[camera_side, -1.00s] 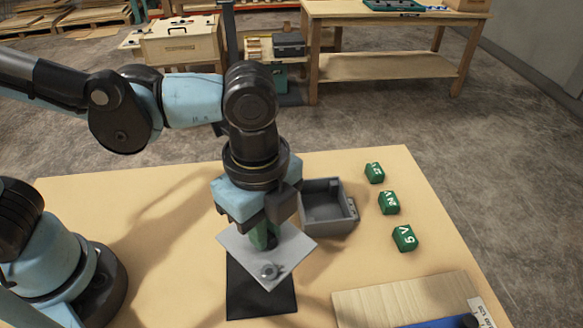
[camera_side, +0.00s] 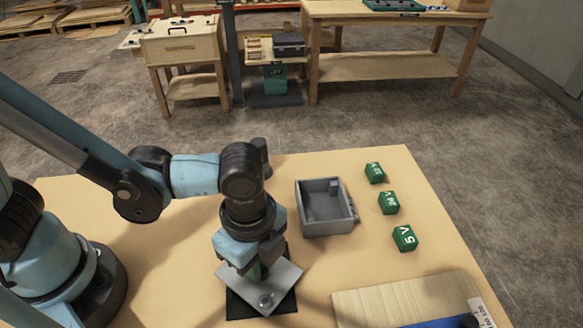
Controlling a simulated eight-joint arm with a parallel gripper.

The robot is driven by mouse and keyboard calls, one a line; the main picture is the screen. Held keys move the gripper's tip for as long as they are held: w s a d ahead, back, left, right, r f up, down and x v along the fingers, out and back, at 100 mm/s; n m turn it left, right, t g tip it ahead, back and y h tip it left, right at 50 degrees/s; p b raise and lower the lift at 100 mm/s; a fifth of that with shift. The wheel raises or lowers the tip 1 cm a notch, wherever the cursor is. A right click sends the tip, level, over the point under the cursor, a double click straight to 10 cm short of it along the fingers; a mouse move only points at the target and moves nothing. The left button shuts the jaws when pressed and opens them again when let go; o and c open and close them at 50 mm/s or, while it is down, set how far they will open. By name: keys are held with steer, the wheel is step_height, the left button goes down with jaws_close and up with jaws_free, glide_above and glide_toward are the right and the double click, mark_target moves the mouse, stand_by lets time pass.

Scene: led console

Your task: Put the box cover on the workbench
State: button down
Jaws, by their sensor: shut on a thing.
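The box cover (camera_side: 284,286) is a flat grey plate with a round knob-like part near its front corner. I cannot tell whether the cover touches the mat. The open grey box (camera_side: 326,225) stands to the right of my gripper on the workbench (camera_side: 150,222), with its inside visible. My fingertips are partly hidden by the gripper body.
Three green blocks, labelled with voltages, stand in a row on the right: back (camera_side: 374,172), middle (camera_side: 388,202) and front (camera_side: 404,238). A wooden board with a blue part (camera_side: 400,297) lies at the front right. The bench is clear left of the mat.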

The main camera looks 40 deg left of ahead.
steer(key=shift+f, duration=0.25)
steer(key=shift+f, duration=0.2)
steer(key=c, duration=1.1)
jaws_free()
steer(key=shift+r, duration=0.1)
step_height(320, 180, up, 12)
steer(key=w+a+n+t, duration=0.3)
steer(key=a+n, duration=0.6)
steer(key=a, duration=0.1)
steer(key=w+a+n+t, duration=0.4)
steer(key=a+n, duration=0.5)
steer(key=a, duration=0.2)
steer(key=shift+w+r, duration=0.15)
steer(key=shift+w, duration=0.15)
